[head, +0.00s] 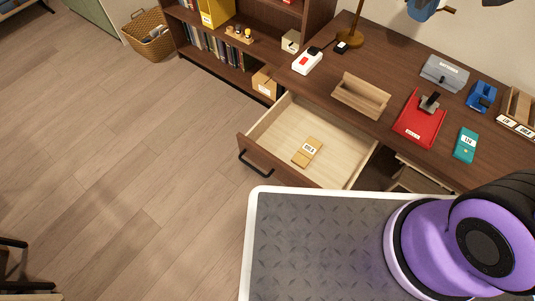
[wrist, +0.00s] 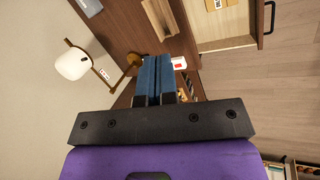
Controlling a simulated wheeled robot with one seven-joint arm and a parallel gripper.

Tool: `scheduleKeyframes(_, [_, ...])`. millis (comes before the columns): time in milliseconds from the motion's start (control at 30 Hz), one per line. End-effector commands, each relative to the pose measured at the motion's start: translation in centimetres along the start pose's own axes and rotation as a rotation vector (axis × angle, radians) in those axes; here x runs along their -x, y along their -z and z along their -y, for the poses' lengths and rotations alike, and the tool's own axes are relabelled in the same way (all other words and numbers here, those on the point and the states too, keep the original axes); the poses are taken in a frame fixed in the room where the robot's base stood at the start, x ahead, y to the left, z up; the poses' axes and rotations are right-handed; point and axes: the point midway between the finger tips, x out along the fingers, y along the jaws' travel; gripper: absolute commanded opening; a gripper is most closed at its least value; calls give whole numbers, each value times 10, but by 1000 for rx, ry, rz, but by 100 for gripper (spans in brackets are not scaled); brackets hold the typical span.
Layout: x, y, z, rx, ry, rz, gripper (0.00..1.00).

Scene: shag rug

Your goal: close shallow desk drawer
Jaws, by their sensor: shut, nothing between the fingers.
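The shallow desk drawer (head: 288,165) stands pulled out from the dark wooden desk (head: 388,62) in the head view. Its dark handle (head: 254,165) is on the front at the left. A small tan labelled box (head: 307,152) lies on the drawer's pale bottom. In the wrist view, part of the open drawer (wrist: 228,30) shows at the top right, with its handle (wrist: 269,17) at the edge. My gripper (wrist: 157,58) is shut and empty, its blue fingers together, apart from the drawer.
A bookshelf (head: 225,45) and a basket (head: 148,35) stand behind. The floor left of the drawer is clear.

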Motion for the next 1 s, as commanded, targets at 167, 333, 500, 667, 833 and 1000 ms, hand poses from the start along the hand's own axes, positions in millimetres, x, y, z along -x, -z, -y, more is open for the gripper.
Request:
scheduleKeyframes(167, [-24, 43, 30, 211, -63, 63, 0])
scheduleKeyframes(333, [-48, 80, 65, 406, -127, 108, 0])
scheduleKeyframes(500, [-74, 112, 109, 604, -193, 142, 0])
scheduleKeyframes(667, [-102, 137, 158, 793, -255, 163, 0])
scheduleKeyframes(833, [-134, 155, 215, 992, -319, 177, 0])
scheduleKeyframes(1000, [-171, 162, 276, 1189, -381, 185, 0])
